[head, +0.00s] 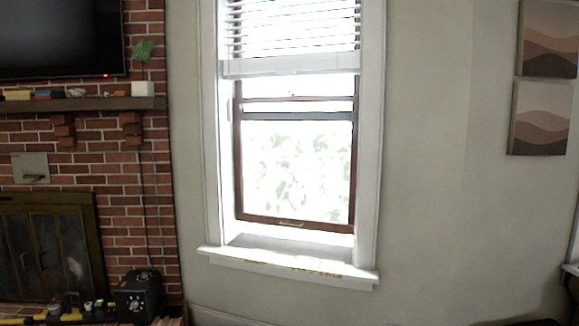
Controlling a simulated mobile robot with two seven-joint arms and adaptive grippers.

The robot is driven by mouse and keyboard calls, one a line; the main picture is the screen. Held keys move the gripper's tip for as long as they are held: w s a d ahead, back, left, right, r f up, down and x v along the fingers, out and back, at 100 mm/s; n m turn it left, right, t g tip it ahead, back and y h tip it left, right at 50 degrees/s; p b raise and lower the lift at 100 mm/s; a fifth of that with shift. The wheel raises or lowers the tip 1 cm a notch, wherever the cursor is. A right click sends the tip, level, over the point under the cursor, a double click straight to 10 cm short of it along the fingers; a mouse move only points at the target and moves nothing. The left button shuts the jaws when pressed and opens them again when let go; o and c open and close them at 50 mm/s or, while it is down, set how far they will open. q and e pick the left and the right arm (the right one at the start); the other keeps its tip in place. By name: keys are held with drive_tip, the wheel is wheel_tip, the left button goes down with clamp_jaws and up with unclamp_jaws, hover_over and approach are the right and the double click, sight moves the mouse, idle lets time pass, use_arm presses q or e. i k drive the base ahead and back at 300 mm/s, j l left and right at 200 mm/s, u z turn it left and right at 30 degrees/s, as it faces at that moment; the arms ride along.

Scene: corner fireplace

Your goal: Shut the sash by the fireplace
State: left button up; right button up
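The window sash (292,223) by the fireplace has a dark reddish-brown frame and sits in a white window casing in the middle of the head view. A small handle (291,224) shows on its bottom rail. The bottom rail stands above the white sill (290,265), with a bright gap between them, so the sash is partly raised. A second rail (295,98) shows higher up, below the blind. Neither of my grippers is in the head view.
A white blind (290,66) covers the window's top. The brick fireplace (50,240) stands at left, with a mantel shelf (80,104) and television (60,38) above. A black box (137,296) sits low beside it. Two pictures (541,118) hang right; the wall between is bare.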

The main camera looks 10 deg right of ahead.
sight(306, 223)
drive_tip(key=i+j, duration=0.15)
drive_tip(key=i, duration=0.35)
drive_tip(key=i+j, duration=0.1)
drive_tip(key=i, duration=0.4)
drive_tip(key=i+j, duration=0.15)
drive_tip(key=i, duration=0.35)
drive_tip(key=i+j, duration=0.15)
drive_tip(key=i, duration=0.4)
